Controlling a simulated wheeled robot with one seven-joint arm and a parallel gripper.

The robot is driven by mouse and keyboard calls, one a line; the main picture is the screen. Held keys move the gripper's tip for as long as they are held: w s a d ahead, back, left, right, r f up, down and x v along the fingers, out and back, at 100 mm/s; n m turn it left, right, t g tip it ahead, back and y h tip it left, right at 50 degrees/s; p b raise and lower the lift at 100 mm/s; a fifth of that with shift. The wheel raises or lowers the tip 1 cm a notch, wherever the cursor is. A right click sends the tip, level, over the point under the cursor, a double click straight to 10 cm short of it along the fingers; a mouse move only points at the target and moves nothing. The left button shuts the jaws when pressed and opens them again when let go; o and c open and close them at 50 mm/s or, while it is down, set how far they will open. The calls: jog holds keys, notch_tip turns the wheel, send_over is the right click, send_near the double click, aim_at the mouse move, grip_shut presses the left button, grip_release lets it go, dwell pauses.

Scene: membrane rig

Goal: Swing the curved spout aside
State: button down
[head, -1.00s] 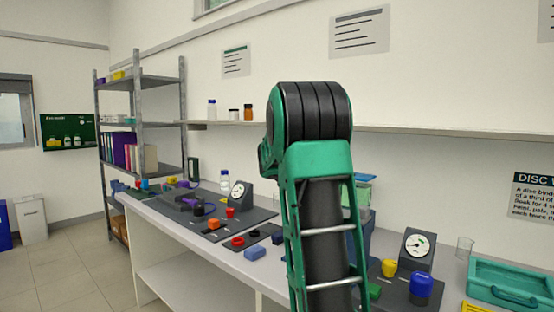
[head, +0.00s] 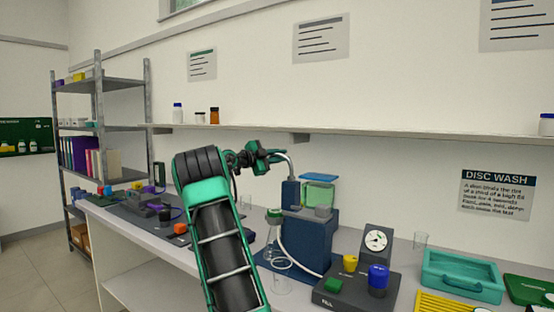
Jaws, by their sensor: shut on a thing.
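The curved spout (head: 287,162) is a thin pale grey tube that arches from the top of a narrow dark blue post (head: 291,192). The post stands on the left side of the dark blue rig (head: 312,240). My gripper (head: 273,154) is dark with green parts and reaches in from the left, at the spout's upper left end. It is shut on the spout there; the fingertips are small and partly hidden in this view.
A clear container with green liquid (head: 318,192) tops the rig. Glassware (head: 273,235) stands in front, with a pale hose (head: 296,262) beside it. A gauge (head: 376,240) and a control box (head: 340,294) are to the right. A wall shelf (head: 350,133) runs behind.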

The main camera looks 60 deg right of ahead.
jog(key=shift+w+r+g, duration=0.15)
jog(key=shift+r+g, duration=0.1)
jog(key=shift+g, duration=0.05)
dwell(0.4)
jog(key=c, duration=1.7)
grip_release()
jog(key=shift+c, duration=0.2)
jog(key=shift+d, duration=0.1)
jog(key=shift+f, duration=0.1)
jog(key=v, duration=1.1)
jog(key=shift+d, duration=0.1)
